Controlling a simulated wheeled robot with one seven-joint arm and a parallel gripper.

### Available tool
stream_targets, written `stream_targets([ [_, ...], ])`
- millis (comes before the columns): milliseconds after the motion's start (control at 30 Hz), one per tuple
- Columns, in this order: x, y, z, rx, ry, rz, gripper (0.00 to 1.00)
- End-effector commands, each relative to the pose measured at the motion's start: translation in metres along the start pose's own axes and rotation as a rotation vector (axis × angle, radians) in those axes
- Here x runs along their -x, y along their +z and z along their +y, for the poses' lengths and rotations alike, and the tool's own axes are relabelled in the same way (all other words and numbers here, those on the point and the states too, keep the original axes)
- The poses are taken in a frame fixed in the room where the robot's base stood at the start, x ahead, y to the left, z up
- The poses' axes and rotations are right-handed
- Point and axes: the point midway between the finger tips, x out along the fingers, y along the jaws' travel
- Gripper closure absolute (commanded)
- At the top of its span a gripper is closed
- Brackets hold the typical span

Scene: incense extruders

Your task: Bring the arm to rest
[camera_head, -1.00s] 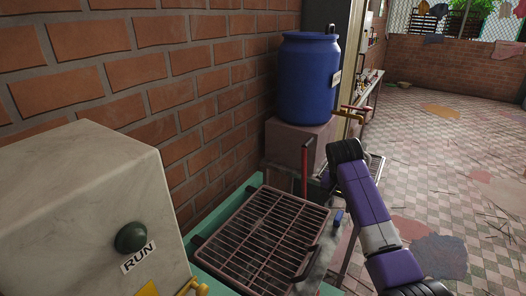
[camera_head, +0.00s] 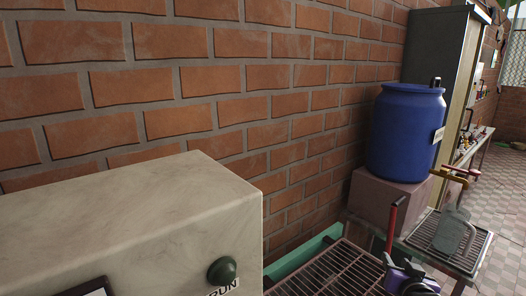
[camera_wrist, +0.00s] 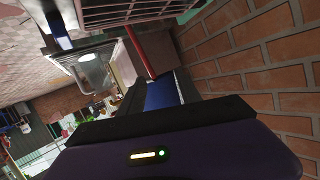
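My gripper (camera_wrist: 148,112) shows at the bottom of the wrist view as a dark purple body with a small lit display. Its black fingers stand apart at left and right, and nothing shows between them but background, with part of the blue barrel (camera_wrist: 160,92) beyond. In the head view only a small purple and grey part of my arm shows at the bottom right edge, in front of the dark wire rack (camera_head: 335,270). The rest of the arm is out of that frame.
The blue barrel (camera_head: 405,135) with a brass tap stands on a block (camera_head: 385,200). A second rack (camera_head: 470,245) lies right. Tiled floor shows far right.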

Motion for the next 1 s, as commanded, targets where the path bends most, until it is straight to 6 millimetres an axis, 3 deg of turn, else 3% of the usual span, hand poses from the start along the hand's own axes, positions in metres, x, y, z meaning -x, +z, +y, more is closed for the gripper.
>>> stream_targets([
  [33, 0.017, 0.017, -0.006, 0.008, -0.021, 0.027, 0.60],
  [100, 0.040, 0.031, -0.013, 0.022, -0.047, 0.072, 0.60],
  [400, 0.153, 0.082, -0.029, 0.073, -0.115, 0.222, 0.60],
  [667, 0.262, 0.108, -0.029, 0.118, -0.145, 0.297, 0.60],
  [1000, 0.394, 0.121, -0.020, 0.178, -0.179, 0.296, 0.60],
])
